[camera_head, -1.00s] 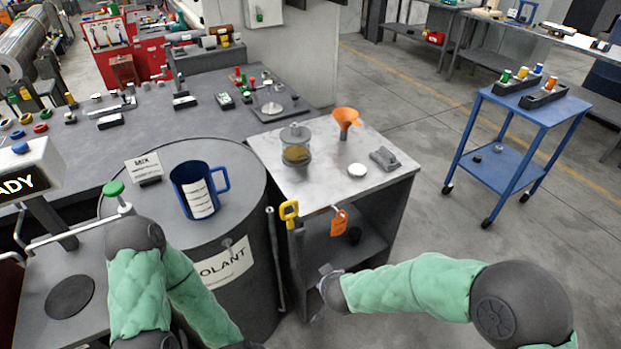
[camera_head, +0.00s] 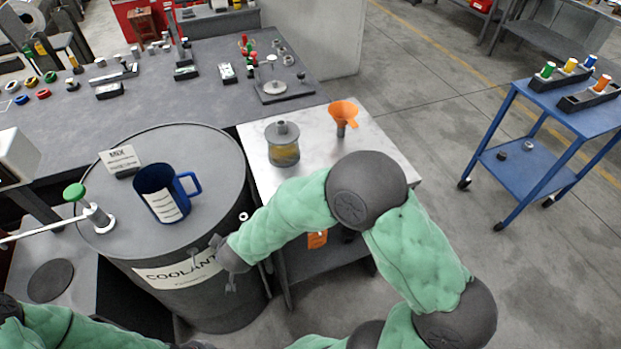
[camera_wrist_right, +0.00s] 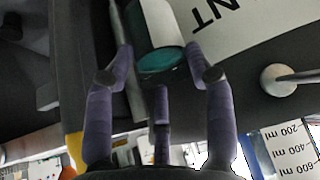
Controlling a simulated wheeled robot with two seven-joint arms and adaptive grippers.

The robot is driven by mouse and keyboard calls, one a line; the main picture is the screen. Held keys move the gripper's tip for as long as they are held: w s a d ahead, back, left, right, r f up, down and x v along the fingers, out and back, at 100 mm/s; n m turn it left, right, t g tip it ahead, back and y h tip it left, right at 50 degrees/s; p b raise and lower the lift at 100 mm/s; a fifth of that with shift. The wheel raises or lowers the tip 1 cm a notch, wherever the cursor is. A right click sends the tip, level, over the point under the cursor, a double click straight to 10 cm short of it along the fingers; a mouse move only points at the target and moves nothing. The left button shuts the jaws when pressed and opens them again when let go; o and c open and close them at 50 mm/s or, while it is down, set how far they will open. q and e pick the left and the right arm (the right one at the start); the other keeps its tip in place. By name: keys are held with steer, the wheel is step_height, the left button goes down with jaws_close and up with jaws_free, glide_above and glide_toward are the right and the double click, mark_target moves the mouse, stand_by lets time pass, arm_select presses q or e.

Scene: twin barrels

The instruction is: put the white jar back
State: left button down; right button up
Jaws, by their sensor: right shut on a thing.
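My right gripper (camera_head: 222,264) is in front of the coolant barrel, beside its label. The head view does not show the jar clearly at the hand. The small side table (camera_head: 375,135) stands to the right of the barrel, its front right part hidden by my right arm. My left arm is at the bottom left edge; its gripper (camera_head: 195,345) is barely visible and its opening is unclear.
The coolant barrel (camera_head: 210,285) carries a blue measuring cup (camera_head: 162,190), a MIX sign (camera_head: 120,158) and a green-knobbed tap (camera_head: 88,205). A glass jar (camera_head: 283,148) and orange funnel (camera_head: 342,115) stand on the side table. A blue cart (camera_head: 545,110) is at right.

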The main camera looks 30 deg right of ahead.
step_height(320, 180, up, 16)
steer(key=p, duration=1.4)
steer(key=shift+w+r+p, duration=0.15)
steer(key=shift+r+p, duration=0.05)
steer(key=shift+p, duration=0.15)
steer(key=shift+d, duration=0.1)
steer(key=shift+f, duration=0.15)
